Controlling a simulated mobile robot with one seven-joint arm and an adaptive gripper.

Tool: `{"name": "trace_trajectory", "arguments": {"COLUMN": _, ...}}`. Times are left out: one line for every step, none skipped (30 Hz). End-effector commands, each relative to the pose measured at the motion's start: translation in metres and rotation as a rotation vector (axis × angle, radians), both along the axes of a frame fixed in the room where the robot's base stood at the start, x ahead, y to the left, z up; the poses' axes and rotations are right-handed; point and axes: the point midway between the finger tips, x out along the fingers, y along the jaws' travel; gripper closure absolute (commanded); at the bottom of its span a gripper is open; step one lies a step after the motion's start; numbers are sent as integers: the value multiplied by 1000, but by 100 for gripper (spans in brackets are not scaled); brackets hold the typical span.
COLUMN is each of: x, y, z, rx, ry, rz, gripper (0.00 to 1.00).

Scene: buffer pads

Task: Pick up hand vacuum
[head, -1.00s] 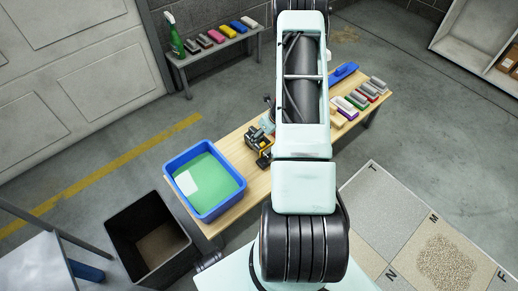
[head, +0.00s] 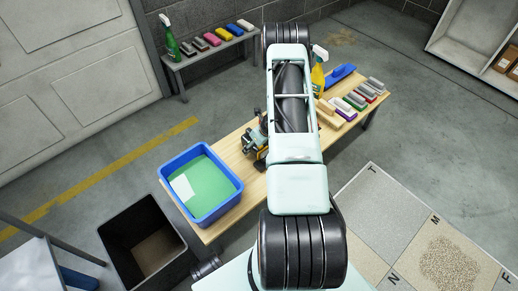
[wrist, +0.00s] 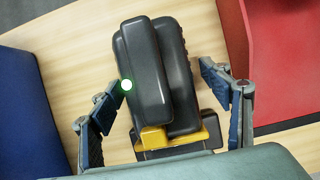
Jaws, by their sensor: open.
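The hand vacuum (wrist: 150,75), black with a yellow part near its lower end, lies on the wooden table (wrist: 75,45). In the wrist view my gripper (wrist: 163,80) is open, with one finger on each side of the vacuum. Gaps show between the fingers and its body. The near end of the vacuum is partly hidden by my gripper's body. In the head view my gripper (head: 253,140) is over the table, right of the blue tub, and mostly hides the vacuum.
The blue tub (head: 233,189) with green contents stands close on the left. A red object (wrist: 285,60) lies at the right in the wrist view. A yellow spray bottle (head: 318,75), blue tool (head: 340,72) and several brushes stand farther along. A black bin (head: 145,240) is on the floor.

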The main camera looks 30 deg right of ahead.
Motion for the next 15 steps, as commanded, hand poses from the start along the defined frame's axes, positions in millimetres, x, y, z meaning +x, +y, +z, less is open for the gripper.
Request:
{"name": "trace_trajectory", "arguments": {"x": 0, "y": 0, "z": 0, "rx": 0, "ry": 0, "rz": 0, "gripper": 29}}
{"name": "trace_trajectory", "arguments": {"x": 0, "y": 0, "z": 1, "rx": 0, "ry": 0, "rz": 0, "gripper": 29}}
{"name": "trace_trajectory", "arguments": {"x": 0, "y": 0, "z": 1, "rx": 0, "ry": 0, "rz": 0, "gripper": 33}}
{"name": "trace_trajectory", "arguments": {"x": 0, "y": 0, "z": 1, "rx": 0, "ry": 0, "rz": 0, "gripper": 37}}
{"name": "trace_trajectory", "arguments": {"x": 0, "y": 0, "z": 1, "rx": 0, "ry": 0, "rz": 0, "gripper": 40}}
{"name": "trace_trajectory", "arguments": {"x": 0, "y": 0, "z": 1, "rx": 0, "ry": 0, "rz": 0, "gripper": 44}}
{"name": "trace_trajectory", "arguments": {"x": 0, "y": 0, "z": 1, "rx": 0, "ry": 0, "rz": 0, "gripper": 48}}
{"name": "trace_trajectory", "arguments": {"x": 0, "y": 0, "z": 1, "rx": 0, "ry": 0, "rz": 0, "gripper": 51}}
{"name": "trace_trajectory", "arguments": {"x": 0, "y": 0, "z": 1, "rx": 0, "ry": 0, "rz": 0, "gripper": 55}}
{"name": "trace_trajectory", "arguments": {"x": 0, "y": 0, "z": 1, "rx": 0, "ry": 0, "rz": 0, "gripper": 59}}
{"name": "trace_trajectory", "arguments": {"x": 0, "y": 0, "z": 1, "rx": 0, "ry": 0, "rz": 0, "gripper": 62}}
{"name": "trace_trajectory", "arguments": {"x": 0, "y": 0, "z": 1, "rx": 0, "ry": 0, "rz": 0, "gripper": 66}}
{"name": "trace_trajectory", "arguments": {"x": 0, "y": 0, "z": 1, "rx": 0, "ry": 0, "rz": 0, "gripper": 70}}
{"name": "trace_trajectory", "arguments": {"x": 0, "y": 0, "z": 1, "rx": 0, "ry": 0, "rz": 0, "gripper": 73}}
{"name": "trace_trajectory", "arguments": {"x": 0, "y": 0, "z": 1, "rx": 0, "ry": 0, "rz": 0, "gripper": 77}}
